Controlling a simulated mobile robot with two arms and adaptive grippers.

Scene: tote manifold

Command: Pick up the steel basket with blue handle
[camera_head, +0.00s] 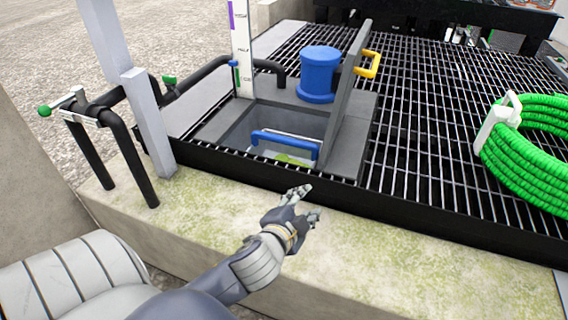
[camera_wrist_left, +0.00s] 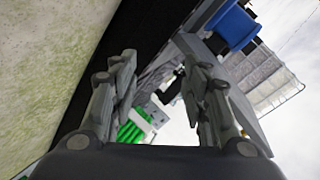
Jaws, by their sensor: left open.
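The steel basket's blue handle (camera_head: 285,143) shows in the head view at the opening of a grey-framed pit in the grating. Most of the basket's body is hidden inside the pit. Something yellow-green (camera_head: 293,160) shows low in the pit beneath the handle. My left gripper (camera_head: 304,196) is open and empty, in front of the pit and nearer to me than the handle, apart from it. In the left wrist view its two fingers (camera_wrist_left: 160,90) are spread, with nothing between them. My right gripper is not in view.
A grey hatch lid (camera_head: 346,100) with a yellow handle (camera_head: 368,64) stands upright at the pit's right. A blue cylinder (camera_head: 319,74) stands behind the pit. A black edge (camera_head: 240,170) borders the grating. A green hose coil (camera_head: 530,150) lies at right; black pipes (camera_head: 125,140) stand at left.

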